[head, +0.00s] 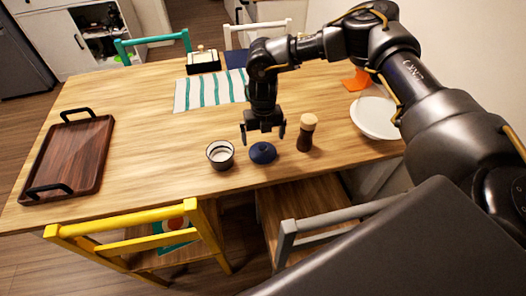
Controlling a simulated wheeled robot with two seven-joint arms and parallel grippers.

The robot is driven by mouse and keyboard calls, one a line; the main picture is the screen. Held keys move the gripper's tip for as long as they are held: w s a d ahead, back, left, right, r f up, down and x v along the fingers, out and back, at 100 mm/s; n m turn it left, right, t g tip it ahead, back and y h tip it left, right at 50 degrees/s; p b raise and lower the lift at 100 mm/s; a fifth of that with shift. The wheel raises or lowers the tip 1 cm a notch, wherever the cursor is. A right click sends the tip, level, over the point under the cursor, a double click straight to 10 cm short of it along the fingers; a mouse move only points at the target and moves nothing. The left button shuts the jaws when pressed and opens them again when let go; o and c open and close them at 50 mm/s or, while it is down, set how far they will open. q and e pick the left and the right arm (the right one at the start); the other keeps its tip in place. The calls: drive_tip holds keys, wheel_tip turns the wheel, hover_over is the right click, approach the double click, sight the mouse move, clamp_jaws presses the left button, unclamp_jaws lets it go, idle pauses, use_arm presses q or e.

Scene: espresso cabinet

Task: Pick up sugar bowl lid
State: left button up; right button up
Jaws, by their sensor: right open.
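A dark blue lid with a small knob (262,153) rests on the wooden table near its front edge. A small round bowl (220,154) with a dark rim and pale inside stands just left of the lid, open at the top. My right gripper (263,135) points down above the lid with its two fingers spread and nothing between them. The fingertips look a little above and behind the knob; the exact gap is hard to judge. My left gripper is not in view.
A brown shaker with a pale top (306,133) stands close right of the lid. A white plate (376,118) is farther right. A wooden tray with black handles (70,158) lies at the left. A striped cloth (210,91) lies behind. The table's left middle is clear.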

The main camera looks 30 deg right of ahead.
sight(263, 146)
drive_tip(key=shift+s+a+f, duration=0.1)
drive_tip(key=shift+s+f, duration=0.05)
drive_tip(key=shift+f, duration=0.25)
wheel_tip(263, 146, down, 4)
drive_tip(key=shift+s+a+f+p, duration=0.1)
drive_tip(key=shift+f+p, duration=0.05)
drive_tip(key=shift+p, duration=0.55)
drive_tip(key=c, duration=0.8)
